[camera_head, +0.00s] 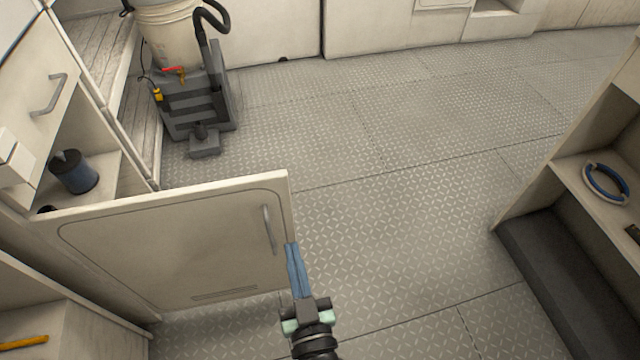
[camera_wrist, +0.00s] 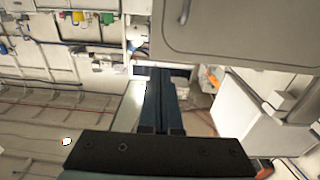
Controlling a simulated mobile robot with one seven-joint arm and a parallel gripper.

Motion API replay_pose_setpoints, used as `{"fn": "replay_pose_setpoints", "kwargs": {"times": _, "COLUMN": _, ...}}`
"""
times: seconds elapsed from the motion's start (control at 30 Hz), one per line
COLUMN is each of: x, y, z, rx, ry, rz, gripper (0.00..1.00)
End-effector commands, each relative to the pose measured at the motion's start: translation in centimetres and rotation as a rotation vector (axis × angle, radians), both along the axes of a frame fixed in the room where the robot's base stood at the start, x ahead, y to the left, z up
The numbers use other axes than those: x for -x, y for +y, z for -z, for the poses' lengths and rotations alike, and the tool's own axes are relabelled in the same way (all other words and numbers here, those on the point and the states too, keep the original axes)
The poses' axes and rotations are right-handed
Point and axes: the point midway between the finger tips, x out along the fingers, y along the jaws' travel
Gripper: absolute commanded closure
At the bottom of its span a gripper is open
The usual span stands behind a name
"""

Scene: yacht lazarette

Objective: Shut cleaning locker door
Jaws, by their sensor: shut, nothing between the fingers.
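The cleaning locker door (camera_head: 170,245) stands wide open at the left in the head view, swung out from the cabinet. It has a grey bar handle (camera_head: 269,230) near its free edge. My gripper (camera_head: 293,250) is shut and empty, with its blue fingers just right of the door's free edge, close to the handle. I cannot tell whether they touch the door. In the wrist view a pale panel with a rounded inset line, likely the door (camera_wrist: 240,30), fills the upper right, and my gripper's fingers (camera_wrist: 160,80) are together in the middle.
The open locker holds a dark blue canister (camera_head: 74,172). A grey machine (camera_head: 195,95) with a hose and a white bucket (camera_head: 168,30) stand at the back left. A shelf with a blue ring (camera_head: 605,184) is at the right. The metal floor (camera_head: 400,180) between is clear.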

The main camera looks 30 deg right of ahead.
Motion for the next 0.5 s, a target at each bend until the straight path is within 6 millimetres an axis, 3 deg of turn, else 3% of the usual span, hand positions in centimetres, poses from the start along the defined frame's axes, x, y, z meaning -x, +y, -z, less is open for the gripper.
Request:
{"fn": "replay_pose_setpoints", "kwargs": {"times": 0.03, "x": 0.9, "y": 0.0, "z": 2.1, "rx": -0.005, "ry": 0.015, "rz": 0.006, "gripper": 1.00}}
{"fn": "replay_pose_setpoints", "kwargs": {"times": 0.2, "x": 1.4, "y": -0.1, "z": 3.4, "rx": -0.008, "ry": 0.028, "rz": 0.014, "gripper": 1.00}}
{"fn": "replay_pose_setpoints", "kwargs": {"times": 0.5, "x": -3.4, "y": -1.7, "z": 3.2, "rx": -0.007, "ry": 0.023, "rz": 0.014, "gripper": 1.00}}
